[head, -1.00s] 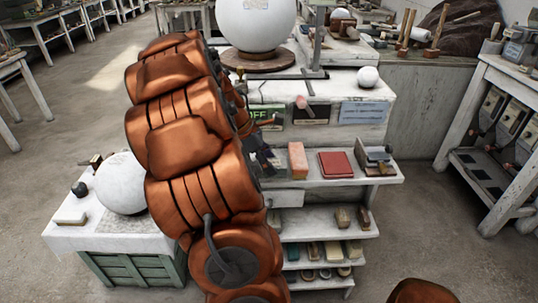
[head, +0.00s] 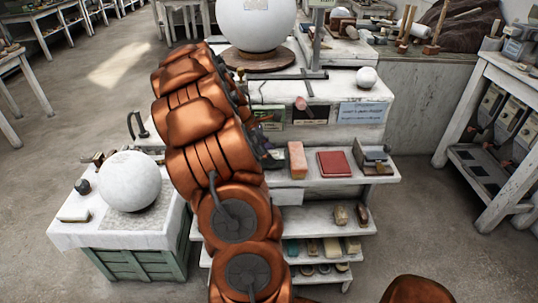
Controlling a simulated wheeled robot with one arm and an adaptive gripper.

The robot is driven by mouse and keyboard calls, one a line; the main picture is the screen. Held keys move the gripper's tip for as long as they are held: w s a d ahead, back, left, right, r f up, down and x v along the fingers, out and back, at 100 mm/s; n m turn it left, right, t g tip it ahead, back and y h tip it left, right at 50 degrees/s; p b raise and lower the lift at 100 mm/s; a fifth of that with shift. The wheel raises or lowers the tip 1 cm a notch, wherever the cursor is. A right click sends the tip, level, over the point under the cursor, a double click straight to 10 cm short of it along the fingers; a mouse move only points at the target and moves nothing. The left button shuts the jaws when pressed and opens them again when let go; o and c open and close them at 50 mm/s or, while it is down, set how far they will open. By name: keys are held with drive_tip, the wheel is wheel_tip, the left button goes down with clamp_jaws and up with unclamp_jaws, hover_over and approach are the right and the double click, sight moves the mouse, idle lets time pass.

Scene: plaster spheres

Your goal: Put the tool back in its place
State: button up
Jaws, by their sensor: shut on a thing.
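My arm crosses the middle of the view and hides much of the workbench. My gripper (head: 268,157) shows only in part as dark pieces at the right edge of the arm, in front of the bench and left of the pink block. It is shut on a tool, which is mostly hidden behind the arm, so its shape cannot be told. Green and blue label cards are on the bench front, the green one partly covered.
A pink block (head: 297,160), a red book-like slab (head: 334,163) and a grey device (head: 373,158) stand on the upper shelf. A large white sphere (head: 256,22) sits on the bench. Another sphere (head: 129,181) rests on the low left table (head: 110,233). Floor is open at far left.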

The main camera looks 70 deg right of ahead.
drive_tip(key=shift+f, duration=0.75)
drive_tip(key=o, duration=1.3)
drive_tip(key=shift+o, duration=0.2)
drive_tip(key=b+v, duration=0.3)
drive_tip(key=v, duration=0.9)
drive_tip(key=w+a+r+m, duration=0.1)
drive_tip(key=w+a, duration=0.2)
drive_tip(key=a, duration=0.7)
drive_tip(key=a+m+t, duration=0.2)
drive_tip(key=a, duration=1.3)
drive_tip(key=s+a+f, duration=0.1)
drive_tip(key=s+a, duration=0.3)
drive_tip(key=a, duration=0.3)
drive_tip(key=s+a+f+m+t+y, duration=0.1)
drive_tip(key=s+a+f, duration=0.1)
drive_tip(key=a, duration=0.5)
drive_tip(key=s+a+f+y, duration=0.1)
drive_tip(key=s+a+f, duration=0.1)
drive_tip(key=s+a, duration=0.3)
drive_tip(key=a, duration=0.2)
drive_tip(key=shift+s+a+f+m+t, duration=0.15)
drive_tip(key=shift+s+a+m+t, duration=0.15)
drive_tip(key=shift+a+m, duration=0.1)
